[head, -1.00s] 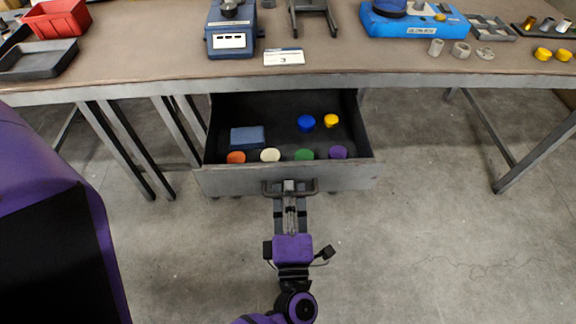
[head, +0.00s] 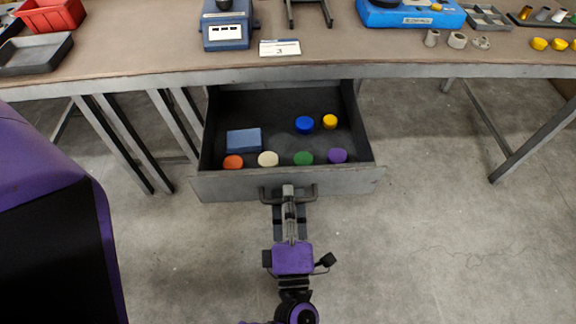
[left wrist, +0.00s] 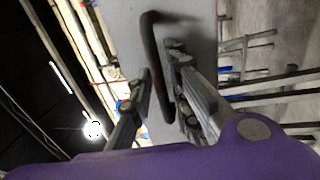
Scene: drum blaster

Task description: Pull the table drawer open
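The table drawer (head: 235,185) is pulled out from under the table, and its inside shows. Its dark handle (head: 311,192) is on the front panel. My left gripper (head: 288,192) is at the handle in the head view. In the left wrist view, the fingers of my left gripper (left wrist: 158,75) stand apart with the handle (left wrist: 152,40) bar between them. The bar is close to the right-hand finger, and a gap shows on the other side. My right gripper is not in view.
The drawer holds a blue box (head: 244,140) and several coloured round pieces, such as an orange one (head: 233,162). The table (head: 350,66) carries a red bin (head: 50,15), a grey tray (head: 36,54) and blue devices. The floor (head: 430,220) right of my left arm is clear.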

